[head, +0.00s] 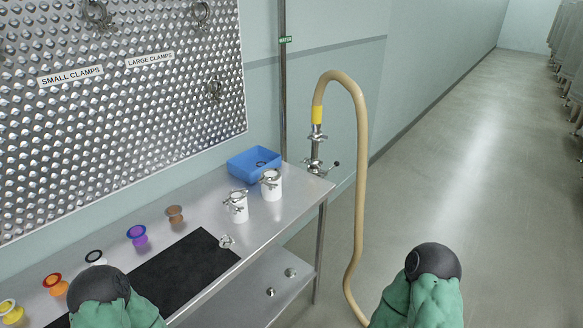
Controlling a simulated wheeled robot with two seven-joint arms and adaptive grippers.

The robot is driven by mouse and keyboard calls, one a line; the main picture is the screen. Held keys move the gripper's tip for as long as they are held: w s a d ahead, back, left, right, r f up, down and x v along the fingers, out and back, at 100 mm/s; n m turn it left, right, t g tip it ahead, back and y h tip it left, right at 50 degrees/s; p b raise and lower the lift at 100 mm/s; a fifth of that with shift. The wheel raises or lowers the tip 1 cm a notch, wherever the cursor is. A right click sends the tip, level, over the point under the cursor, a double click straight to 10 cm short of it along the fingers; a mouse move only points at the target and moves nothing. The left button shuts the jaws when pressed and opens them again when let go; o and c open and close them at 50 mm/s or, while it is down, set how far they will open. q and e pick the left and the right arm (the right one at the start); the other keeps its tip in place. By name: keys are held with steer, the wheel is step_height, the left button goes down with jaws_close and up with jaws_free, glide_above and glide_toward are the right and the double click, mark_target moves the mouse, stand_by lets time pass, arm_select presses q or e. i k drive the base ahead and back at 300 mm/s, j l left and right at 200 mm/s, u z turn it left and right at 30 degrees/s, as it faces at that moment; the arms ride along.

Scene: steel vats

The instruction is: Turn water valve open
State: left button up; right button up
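The water valve (314,163) is a steel fitting on the wall pipe, beyond the far right corner of the steel table. A small lever with a dark end (335,164) sticks out from it to the right. A beige hose (361,180) with a yellow band rises from the valve, arches over and hangs to the floor. A green label reading WATER (286,39) is on the pipe above. Two green-sleeved arms of mine with dark rounded ends show at the bottom left and bottom right, both well apart from the valve. Neither gripper's fingers can be seen.
The steel table (290,215) holds a blue bin (253,163), two white clamped cylinders (271,186), a black mat (185,270) and several coloured round fittings. A perforated metal panel (110,110) hangs on the wall. The grey floor (465,170) at right is open.

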mark_target(336, 163)
steer(key=i+l+u, duration=0.4)
steer(key=l+u, duration=0.2)
steer(key=i+l+u, duration=0.1)
steer(key=l+u, duration=0.2)
steer(key=i+l+u, duration=0.1)
steer(key=l+u, duration=0.2)
steer(key=l, duration=0.2)
